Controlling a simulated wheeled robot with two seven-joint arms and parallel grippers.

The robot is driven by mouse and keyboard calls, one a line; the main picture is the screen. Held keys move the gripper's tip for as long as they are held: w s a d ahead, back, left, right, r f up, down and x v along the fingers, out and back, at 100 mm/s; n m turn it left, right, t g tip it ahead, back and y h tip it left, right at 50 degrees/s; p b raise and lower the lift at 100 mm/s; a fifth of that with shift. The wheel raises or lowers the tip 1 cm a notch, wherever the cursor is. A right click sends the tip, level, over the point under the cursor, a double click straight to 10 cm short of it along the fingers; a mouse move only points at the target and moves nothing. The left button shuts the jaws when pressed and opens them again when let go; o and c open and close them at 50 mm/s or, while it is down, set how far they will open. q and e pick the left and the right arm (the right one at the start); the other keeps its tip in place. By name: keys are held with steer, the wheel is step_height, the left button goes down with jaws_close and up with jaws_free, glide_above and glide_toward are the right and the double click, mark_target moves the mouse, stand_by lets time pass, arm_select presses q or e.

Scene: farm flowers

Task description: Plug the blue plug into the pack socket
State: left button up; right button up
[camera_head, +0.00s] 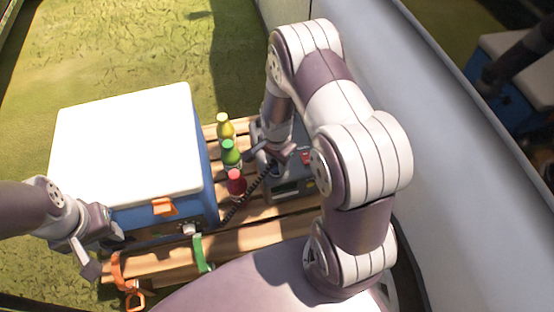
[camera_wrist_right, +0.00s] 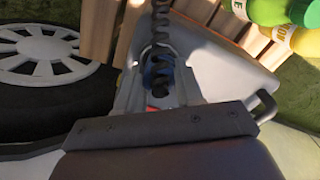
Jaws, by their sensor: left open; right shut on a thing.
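The grey power pack (camera_head: 296,176) stands at the right end of the slatted wooden bench. My right gripper (camera_head: 270,160) is over the pack's near left part, shut on the blue plug (camera_wrist_right: 160,72). The plug shows between the fingers in the right wrist view. A black coiled cable (camera_head: 243,203) runs from the gripper down toward the cooler's front; it also shows in the right wrist view (camera_wrist_right: 161,22). The pack socket is hidden, and I cannot tell whether the plug touches it. My left gripper (camera_head: 102,254) is open and empty at the cooler's front left corner.
A blue cooler (camera_head: 208,160) with a white lid fills the bench's left side. A pale vehicle side is at right.

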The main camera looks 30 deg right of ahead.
steer(key=shift+f, duration=0.3)
steer(key=o, duration=1.1)
steer(key=shift+c, duration=0.2)
steer(key=shift+r, duration=0.1)
step_height(320, 180, up, 11)
steer(key=p, duration=0.3)
steer(key=shift+r, duration=0.8)
